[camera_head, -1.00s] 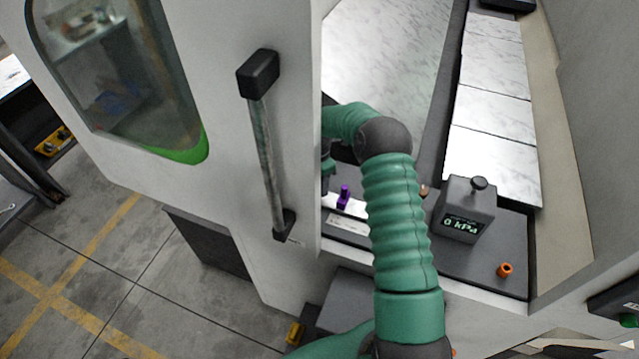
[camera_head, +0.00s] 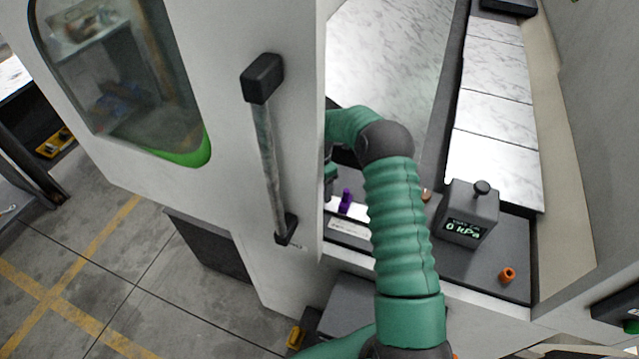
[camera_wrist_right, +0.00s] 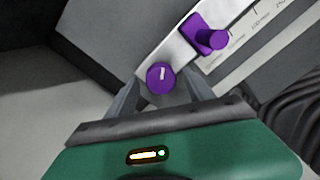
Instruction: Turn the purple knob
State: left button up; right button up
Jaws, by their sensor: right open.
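In the right wrist view a round purple knob (camera_wrist_right: 161,77) with a white mark on its face sits on a pale strip. My right gripper (camera_wrist_right: 162,82) is open, with one finger on each side of the knob; I cannot tell whether either finger touches it. A second purple piece, a slider-like handle (camera_wrist_right: 207,36), stands beside the knob on a marked scale; a purple piece (camera_head: 346,201) also shows in the head view. There my green right arm reaches in from the lower right, its gripper largely hidden by the machine door. My left gripper is not in view.
A white door with a long handle (camera_head: 267,150) stands left of my right arm. A grey gauge box (camera_head: 467,212) reading 0 kPa and an orange knob (camera_head: 507,275) are to its right. Marble-patterned panels (camera_head: 492,107) lie behind.

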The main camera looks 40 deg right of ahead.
notch_tip(320, 180, up, 17)
jog(key=b, duration=0.3)
jog(key=shift+w+f, duration=0.2)
jog(key=shift+w, duration=0.15)
jog(key=shift+d, duration=0.1)
